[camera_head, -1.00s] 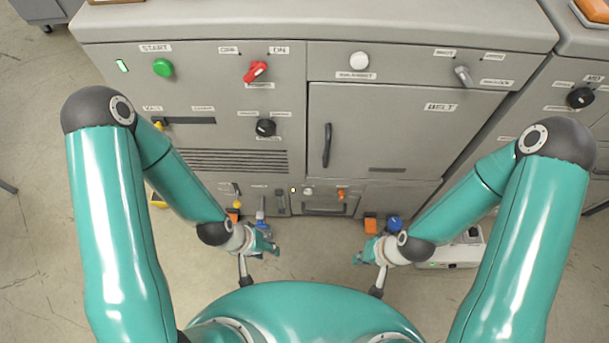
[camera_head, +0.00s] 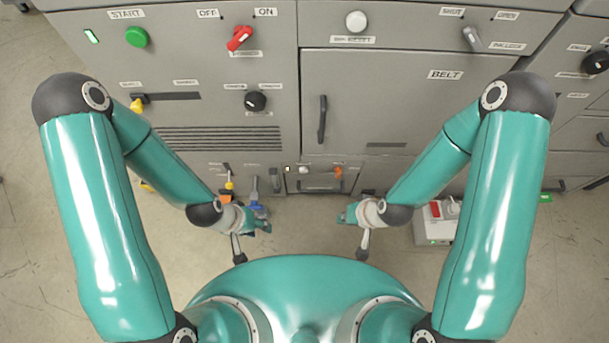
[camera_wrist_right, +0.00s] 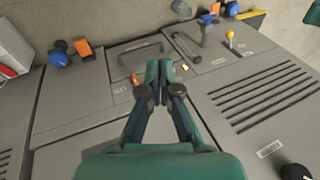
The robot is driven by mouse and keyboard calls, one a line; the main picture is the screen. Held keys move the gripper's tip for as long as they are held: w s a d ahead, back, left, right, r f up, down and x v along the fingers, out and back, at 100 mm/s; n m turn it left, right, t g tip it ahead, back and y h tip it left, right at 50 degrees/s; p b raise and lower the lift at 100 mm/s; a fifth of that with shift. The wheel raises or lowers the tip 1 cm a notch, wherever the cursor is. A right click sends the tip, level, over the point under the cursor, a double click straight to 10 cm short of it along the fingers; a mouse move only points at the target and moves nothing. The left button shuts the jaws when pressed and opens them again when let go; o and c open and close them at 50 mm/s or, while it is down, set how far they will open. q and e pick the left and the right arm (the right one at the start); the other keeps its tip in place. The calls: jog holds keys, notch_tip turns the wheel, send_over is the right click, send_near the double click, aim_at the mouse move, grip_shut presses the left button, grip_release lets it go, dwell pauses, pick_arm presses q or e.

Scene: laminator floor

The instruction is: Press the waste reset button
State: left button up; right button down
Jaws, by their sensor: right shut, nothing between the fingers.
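A white round button (camera_head: 356,20) sits on the upper panel above the BELT door; its label ends in RESET, but its first word is not clearly legible. A smaller pale button (camera_head: 303,170) sits on the low panel above a drawer handle, its label too small to read. My right gripper (camera_head: 346,217) is shut and empty, low in front of the machine; in the right wrist view its fingertips (camera_wrist_right: 160,70) overlap the low panel and hide part of it. My left gripper (camera_head: 265,225) is low at the left, apart from both buttons; its jaw state is unclear.
The BELT door handle (camera_head: 322,119) sticks out between the upper and low panels. A green START button (camera_head: 136,37), red switch (camera_head: 239,38) and black knob (camera_head: 255,101) are at the left. A white box (camera_head: 438,224) stands on the floor at right.

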aim_at(303, 170)
jog(key=w+a+f+n+t+y+b, duration=0.1)
jog(key=w+a+f+n+t+b, duration=0.1)
jog(key=f+b, duration=0.6)
jog(key=w+a+f+n+t+y+b, duration=0.1)
jog(key=w+a+f+n+t+b, duration=0.1)
jog(key=w+a+f+b, duration=0.3)
jog(key=w+a+f+n+t+y+b, duration=0.1)
jog(key=w+a+f+t+b, duration=0.2)
jog(key=f+b, duration=0.8)
jog(key=shift+w+a+f+n+t+y+b, duration=0.15)
jog(key=shift+w+a+n+t+y+b, duration=0.2)
jog(key=shift+w+b, duration=0.6)
jog(key=shift+w, duration=0.2)
jog(key=w, duration=0.8)
jog(key=shift+w+b, duration=0.35)
jog(key=shift+b, duration=0.05)
jog(key=shift+d, duration=0.1)
